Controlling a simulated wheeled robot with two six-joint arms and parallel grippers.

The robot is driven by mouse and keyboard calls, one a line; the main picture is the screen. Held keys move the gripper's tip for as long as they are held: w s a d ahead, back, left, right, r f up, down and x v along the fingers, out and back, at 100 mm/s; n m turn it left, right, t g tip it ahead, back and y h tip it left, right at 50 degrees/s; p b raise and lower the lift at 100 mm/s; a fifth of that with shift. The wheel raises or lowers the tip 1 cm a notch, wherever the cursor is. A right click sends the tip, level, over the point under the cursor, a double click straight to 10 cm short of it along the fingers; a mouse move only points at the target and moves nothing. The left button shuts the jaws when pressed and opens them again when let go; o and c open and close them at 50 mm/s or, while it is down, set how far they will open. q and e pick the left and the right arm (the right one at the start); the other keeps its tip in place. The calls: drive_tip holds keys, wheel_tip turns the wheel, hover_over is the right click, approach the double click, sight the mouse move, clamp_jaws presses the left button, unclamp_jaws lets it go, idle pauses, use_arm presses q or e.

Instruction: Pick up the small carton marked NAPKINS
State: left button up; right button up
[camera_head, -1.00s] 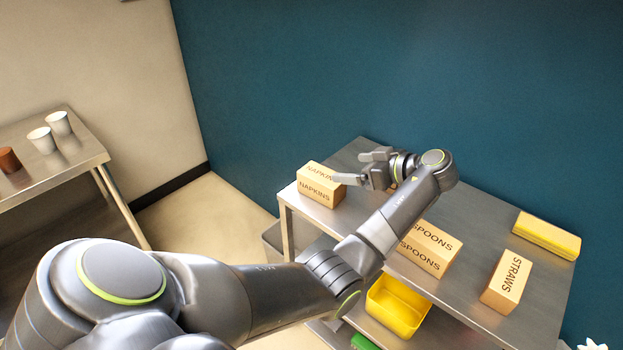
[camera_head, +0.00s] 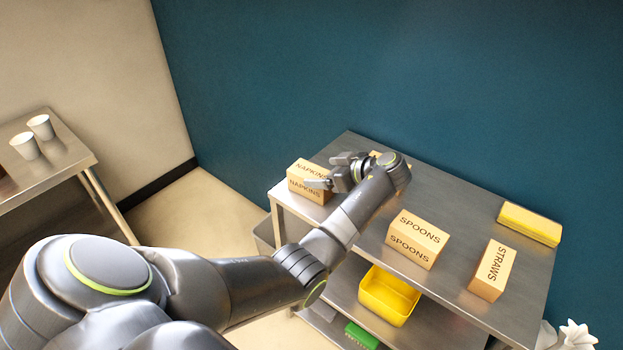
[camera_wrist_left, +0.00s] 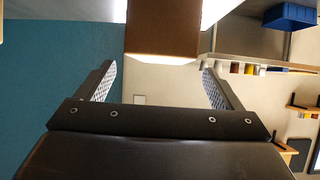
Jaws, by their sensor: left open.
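The small NAPKINS carton (camera_head: 303,187) is a tan box at the left end of the steel table's top. My left gripper (camera_head: 326,172) is at its right side, with one finger in front of the carton's near face. In the left wrist view, the brown carton (camera_wrist_left: 163,28) lies ahead, between the lines of the two spread fingers of my left gripper (camera_wrist_left: 160,85). The fingers are open and nothing is held. My right gripper is in neither view.
A SPOONS carton (camera_head: 417,239), a STRAWS carton (camera_head: 492,271) and a yellow box (camera_head: 530,224) stand on the same steel table (camera_head: 450,205). Another tan box shows partly behind my wrist. A yellow bin (camera_head: 388,296) is on the shelf below. White cups (camera_head: 41,127) stand on a left table.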

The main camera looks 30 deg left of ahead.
sight(312, 172)
use_arm(q)
drive_tip(key=p+x, duration=0.1)
drive_tip(key=x, duration=0.4)
drive_tip(key=shift+s+p, duration=0.15)
drive_tip(key=shift+p, duration=0.25)
drive_tip(key=shift+a+f, duration=0.1)
drive_tip(key=shift+f, duration=0.1)
drive_tip(key=c, duration=1.1)
drive_tip(key=shift+c, duration=0.6)
drive_tip(key=shift+r, duration=0.1)
